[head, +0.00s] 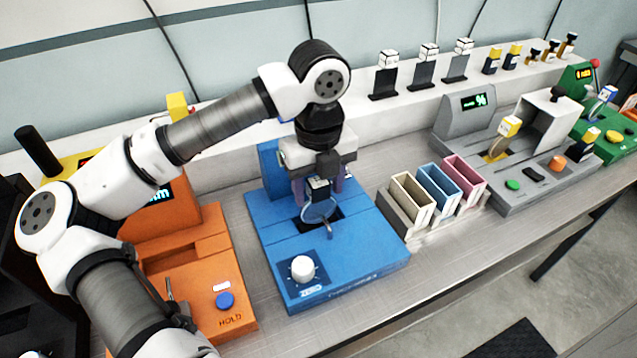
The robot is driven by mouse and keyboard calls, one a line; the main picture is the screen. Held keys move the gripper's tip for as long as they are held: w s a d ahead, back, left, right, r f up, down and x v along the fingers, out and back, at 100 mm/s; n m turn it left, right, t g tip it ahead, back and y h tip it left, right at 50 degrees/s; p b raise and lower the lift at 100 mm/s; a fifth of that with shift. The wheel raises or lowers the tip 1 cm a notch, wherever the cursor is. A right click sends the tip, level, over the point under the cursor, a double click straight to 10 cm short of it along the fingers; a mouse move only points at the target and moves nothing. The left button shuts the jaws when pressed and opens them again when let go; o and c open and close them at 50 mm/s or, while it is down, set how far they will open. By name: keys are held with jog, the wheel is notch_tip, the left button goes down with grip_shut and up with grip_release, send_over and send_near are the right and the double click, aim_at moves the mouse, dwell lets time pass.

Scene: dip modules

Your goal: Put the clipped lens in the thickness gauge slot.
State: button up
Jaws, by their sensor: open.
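The clipped lens is a round clear lens (319,211) hanging from a dark clip with a white top (318,184). It stands upright at the dark opening of the blue device (350,255), under my gripper. My gripper (319,188) points down with its fingers open on either side of the clip. Whether either finger touches the clip is unclear. The orange device (207,266) at the left has a display with letters like "mm", which suggests the thickness gauge. My arm partly covers it, and I cannot make out its slot clearly.
Three bins, beige (410,205), blue (438,187) and pink (464,178), stand right of the blue device. A grey device with a "%" display (472,101) and a green device (610,140) are farther right. Several clips stand on the back shelf (425,92).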

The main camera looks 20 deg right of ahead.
notch_tip(320, 180, up, 12)
jog(key=b, duration=0.2)
jog(key=shift+r, duration=0.1)
jog(key=shift+c, duration=0.3)
dwell(0.7)
